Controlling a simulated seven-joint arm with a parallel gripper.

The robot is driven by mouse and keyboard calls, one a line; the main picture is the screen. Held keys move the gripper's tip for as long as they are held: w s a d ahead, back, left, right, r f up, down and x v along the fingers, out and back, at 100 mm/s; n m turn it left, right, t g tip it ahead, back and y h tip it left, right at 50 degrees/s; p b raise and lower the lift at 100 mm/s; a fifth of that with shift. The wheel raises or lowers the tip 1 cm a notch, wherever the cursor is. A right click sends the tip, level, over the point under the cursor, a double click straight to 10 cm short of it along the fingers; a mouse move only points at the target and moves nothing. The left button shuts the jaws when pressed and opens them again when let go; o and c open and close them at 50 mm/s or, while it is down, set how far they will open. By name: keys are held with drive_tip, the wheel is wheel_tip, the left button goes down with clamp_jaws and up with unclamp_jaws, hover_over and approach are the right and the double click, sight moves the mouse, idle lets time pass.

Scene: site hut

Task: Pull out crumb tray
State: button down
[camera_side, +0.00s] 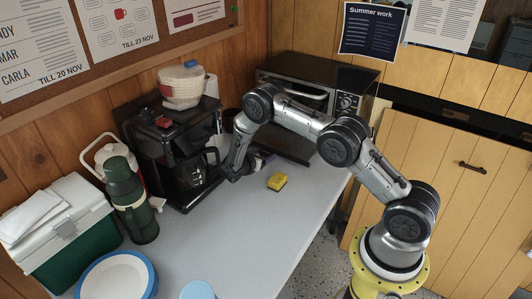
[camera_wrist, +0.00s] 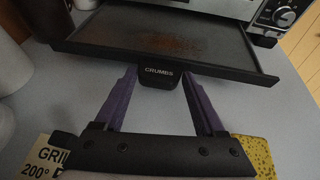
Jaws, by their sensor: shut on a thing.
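The black crumb tray (camera_wrist: 225,45) has a front tab marked CRUMBS (camera_wrist: 158,75) and brown crumbs on its floor. In the wrist view it sticks out in front of the toaster oven (camera_wrist: 215,8). In the side view the tray (camera_side: 288,148) shows as a dark flat slab in front of the oven (camera_side: 330,70), partly hidden by my arm. My gripper (camera_wrist: 158,80) has its purple fingers on either side of the tab and is shut on it. In the side view my gripper (camera_side: 260,158) is low over the table, its fingertips hard to make out.
A yellow sponge (camera_side: 277,182) lies on the table close to my gripper. A coffee maker (camera_side: 175,150) with a glass jug stands left of my arm. The middle front table (camera_side: 230,230) is clear.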

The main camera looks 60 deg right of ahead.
unclamp_jaws()
drive_tip(key=v, duration=1.3)
drive_tip(key=shift+a+r, duration=0.15)
drive_tip(key=shift+a, duration=0.2)
drive_tip(key=shift+r, duration=0.1)
drive_tip(key=s+a+r+m+g+y, duration=0.1)
drive_tip(key=s+r+m+y, duration=0.2)
drive_tip(key=s+r+m, duration=0.35)
drive_tip(key=s+r+m+g+y, duration=0.1)
drive_tip(key=s+r+m+y, duration=0.25)
drive_tip(key=s+r, duration=0.6)
drive_tip(key=s+a+r+m+t+y, duration=0.3)
drive_tip(key=s+a+r+m, duration=0.1)
drive_tip(key=s, duration=0.3)
drive_tip(key=s+a+r+m+t+y, duration=0.3)
drive_tip(key=s+a+r+m+y, duration=0.1)
drive_tip(key=s, duration=0.4)
drive_tip(key=shift+s+a+r+m, duration=0.2)
drive_tip(key=shift+a+r+m, duration=0.45)
drive_tip(key=shift+a, duration=0.4)
